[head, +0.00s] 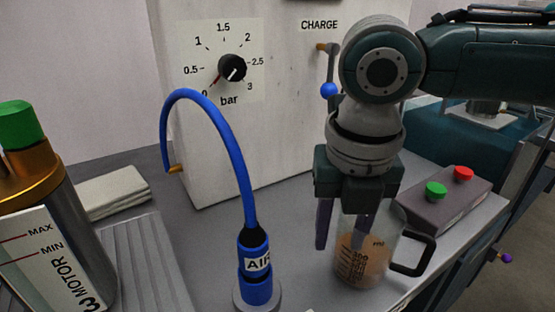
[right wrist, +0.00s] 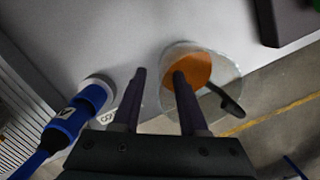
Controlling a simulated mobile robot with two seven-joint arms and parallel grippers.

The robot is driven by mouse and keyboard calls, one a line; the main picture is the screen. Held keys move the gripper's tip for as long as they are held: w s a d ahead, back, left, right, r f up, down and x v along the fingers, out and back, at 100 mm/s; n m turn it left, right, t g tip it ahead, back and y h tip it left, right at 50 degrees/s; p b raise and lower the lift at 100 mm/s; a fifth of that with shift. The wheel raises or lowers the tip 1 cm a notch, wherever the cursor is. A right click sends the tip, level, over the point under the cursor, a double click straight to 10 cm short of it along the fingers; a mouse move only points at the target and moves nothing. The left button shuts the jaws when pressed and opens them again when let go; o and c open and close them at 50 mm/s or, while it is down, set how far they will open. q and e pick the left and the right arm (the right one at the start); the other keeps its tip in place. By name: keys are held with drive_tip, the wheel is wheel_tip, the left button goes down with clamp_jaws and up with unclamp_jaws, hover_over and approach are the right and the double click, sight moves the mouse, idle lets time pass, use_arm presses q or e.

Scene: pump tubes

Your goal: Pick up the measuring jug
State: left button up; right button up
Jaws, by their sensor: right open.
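The measuring jug (head: 362,262) is clear, with dark markings, orange-brown liquid and a black handle on its right. It stands upright on the grey bench. My right gripper (head: 341,243) points down at it with jaws open and nothing held. One finger is outside the jug's left side; the other overlaps the jug's upper part. In the right wrist view the jug (right wrist: 228,72) shows from above, and one finger of the gripper (right wrist: 159,76) overlaps its liquid. I cannot tell whether that finger is inside the jug. My left gripper is out of view.
A box with green and red buttons (head: 445,205) is close on the right. A gauge panel (head: 270,130) rises behind. The bench edge is near the jug.

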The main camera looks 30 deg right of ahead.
drive_tip(key=shift+f, duration=0.3)
drive_tip(key=shift+c, duration=0.4)
clamp_jaws()
idle(0.8)
